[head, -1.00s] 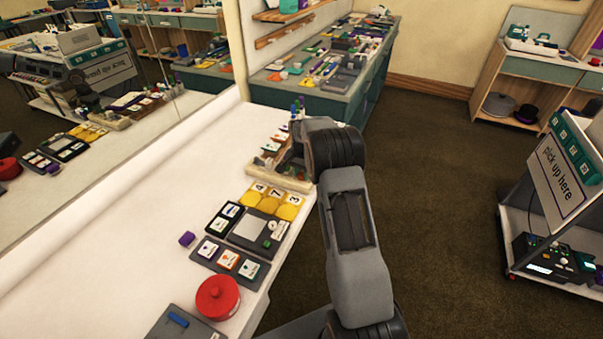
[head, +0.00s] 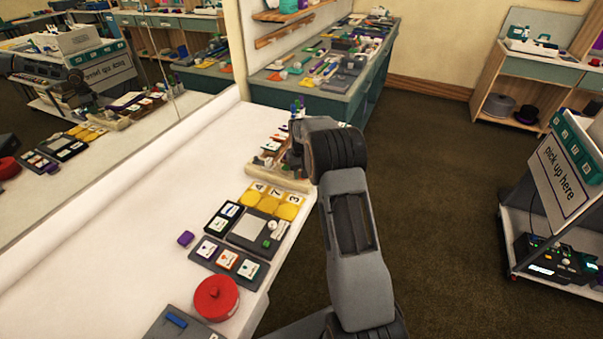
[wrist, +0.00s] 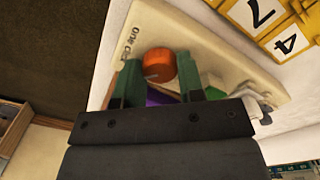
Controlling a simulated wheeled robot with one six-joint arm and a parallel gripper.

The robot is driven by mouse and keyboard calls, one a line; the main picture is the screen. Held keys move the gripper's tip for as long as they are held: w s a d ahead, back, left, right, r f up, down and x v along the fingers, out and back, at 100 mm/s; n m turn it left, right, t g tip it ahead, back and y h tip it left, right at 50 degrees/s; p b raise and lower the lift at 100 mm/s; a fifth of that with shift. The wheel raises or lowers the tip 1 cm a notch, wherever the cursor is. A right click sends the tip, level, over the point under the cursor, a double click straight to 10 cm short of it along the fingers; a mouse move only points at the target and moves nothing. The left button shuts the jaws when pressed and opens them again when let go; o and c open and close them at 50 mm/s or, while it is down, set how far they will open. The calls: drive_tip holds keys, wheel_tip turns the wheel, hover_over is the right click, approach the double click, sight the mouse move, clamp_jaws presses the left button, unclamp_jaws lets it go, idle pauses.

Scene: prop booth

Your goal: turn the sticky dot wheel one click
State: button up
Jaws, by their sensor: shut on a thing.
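The sticky dot wheel (wrist: 159,62) is a round orange knob on a cream tray (wrist: 208,35), beside lettering that reads "One click". In the wrist view my gripper (wrist: 160,72) has its two dark green fingers on either side of the wheel, shut on it. A purple thing and a green thing show partly behind the fingers. In the head view the cream tray (head: 280,182) lies at the far right end of the white bench. There my arm hides the wheel and most of my gripper.
Yellow number cards (head: 272,202) lie just in front of the tray. Dark trays of picture cards (head: 229,262) and a red round tin (head: 216,298) sit nearer. A mirror runs along the bench's left. Bare white bench top lies left of the tray.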

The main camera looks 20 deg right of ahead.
drive_tip(key=n, duration=0.4)
drive_tip(key=shift+n, duration=1.8)
drive_tip(key=shift+n, duration=0.3)
drive_tip(key=o, duration=0.9)
wheel_tip(320, 180, up, 14)
drive_tip(key=shift+s+a+f, duration=0.1)
